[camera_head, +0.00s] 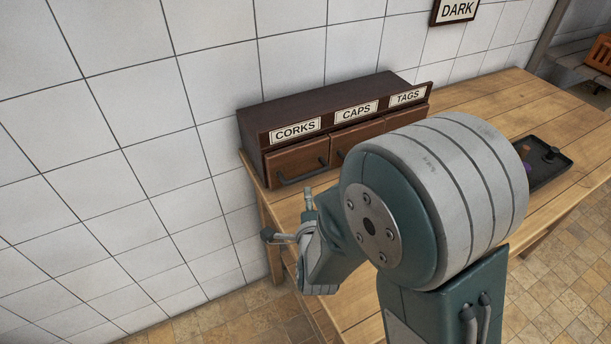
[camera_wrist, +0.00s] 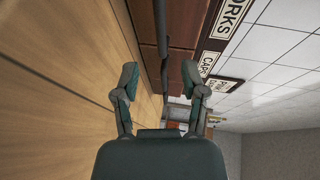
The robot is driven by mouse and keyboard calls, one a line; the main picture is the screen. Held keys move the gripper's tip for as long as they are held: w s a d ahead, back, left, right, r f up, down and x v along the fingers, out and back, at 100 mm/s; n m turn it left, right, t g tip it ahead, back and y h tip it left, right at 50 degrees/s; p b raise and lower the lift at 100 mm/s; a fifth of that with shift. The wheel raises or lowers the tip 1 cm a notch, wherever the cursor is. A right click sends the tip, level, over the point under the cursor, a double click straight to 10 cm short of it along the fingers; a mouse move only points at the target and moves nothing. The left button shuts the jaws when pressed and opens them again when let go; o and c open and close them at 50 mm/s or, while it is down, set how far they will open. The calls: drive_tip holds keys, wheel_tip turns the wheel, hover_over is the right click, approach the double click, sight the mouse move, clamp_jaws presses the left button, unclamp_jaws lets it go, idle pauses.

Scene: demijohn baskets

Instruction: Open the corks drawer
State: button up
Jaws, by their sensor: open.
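The corks drawer (camera_head: 296,160) is the leftmost drawer of a dark wooden cabinet (camera_head: 318,98) on the table, under the label CORKS. It looks shut, with a dark bar handle (camera_head: 303,174) across its front. My gripper (camera_head: 287,217) is in front of and below this drawer, apart from the handle in the head view. In the wrist view my gripper (camera_wrist: 160,82) is open, its two fingers spread. A dark handle bar (camera_wrist: 161,40) shows beyond and between the fingertips, with no contact visible. My arm hides part of the other drawers.
The wooden table (camera_head: 480,105) stands against a white tiled wall. The CAPS drawer (camera_head: 355,134) is right of the corks drawer. A black tray (camera_head: 553,168) with small items lies at the right. A DARK sign (camera_head: 457,11) hangs above. Bare tabletop lies behind the tray.

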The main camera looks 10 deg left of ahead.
sight(306, 174)
drive_tip(key=x, duration=1)
drive_tip(key=shift+s+f, duration=0.1)
clamp_jaws()
